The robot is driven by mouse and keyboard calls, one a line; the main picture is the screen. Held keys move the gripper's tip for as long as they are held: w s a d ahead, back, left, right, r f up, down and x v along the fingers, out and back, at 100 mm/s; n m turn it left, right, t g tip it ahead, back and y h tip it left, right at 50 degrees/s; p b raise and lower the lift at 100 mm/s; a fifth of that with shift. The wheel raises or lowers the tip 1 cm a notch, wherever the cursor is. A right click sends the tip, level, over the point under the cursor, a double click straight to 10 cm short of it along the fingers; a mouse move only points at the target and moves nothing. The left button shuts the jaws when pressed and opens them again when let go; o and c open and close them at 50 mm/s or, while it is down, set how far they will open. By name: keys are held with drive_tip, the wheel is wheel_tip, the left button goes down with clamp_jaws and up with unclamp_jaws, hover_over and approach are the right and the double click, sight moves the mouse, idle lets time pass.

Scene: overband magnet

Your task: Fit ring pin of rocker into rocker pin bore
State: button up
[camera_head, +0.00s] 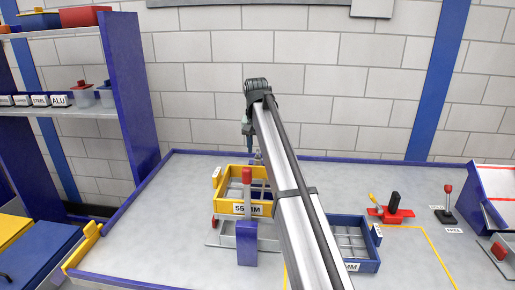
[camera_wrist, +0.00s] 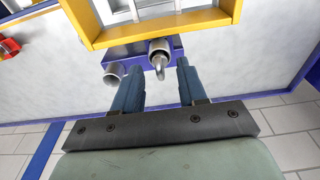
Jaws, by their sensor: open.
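In the wrist view, my gripper (camera_wrist: 161,66) is open, one dark blue finger on each side of a small grey metal ring pin (camera_wrist: 160,69). The fingers look clear of the pin. The pin sticks out of the end of a grey metal tube (camera_wrist: 159,46) on a purple-blue bracket (camera_wrist: 138,54), beside a yellow frame (camera_wrist: 165,28). A second, shorter-looking grey tube (camera_wrist: 114,74) sits to the left; its inside is hard to see. I cannot tell which tube is the rocker's pin bore.
In the head view, a yellow frame marked with a "55 MM" label (camera_head: 246,209) stands behind a red-handled blue block (camera_head: 247,243). A blue tray (camera_head: 352,242) lies to the right. Red-based levers (camera_head: 391,213) stand further right. The left table top is mostly clear.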

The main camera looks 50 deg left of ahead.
wheel_tip(320, 180, up, 13)
drive_tip(key=s+d, duration=0.1)
idle(0.4)
idle(0.4)
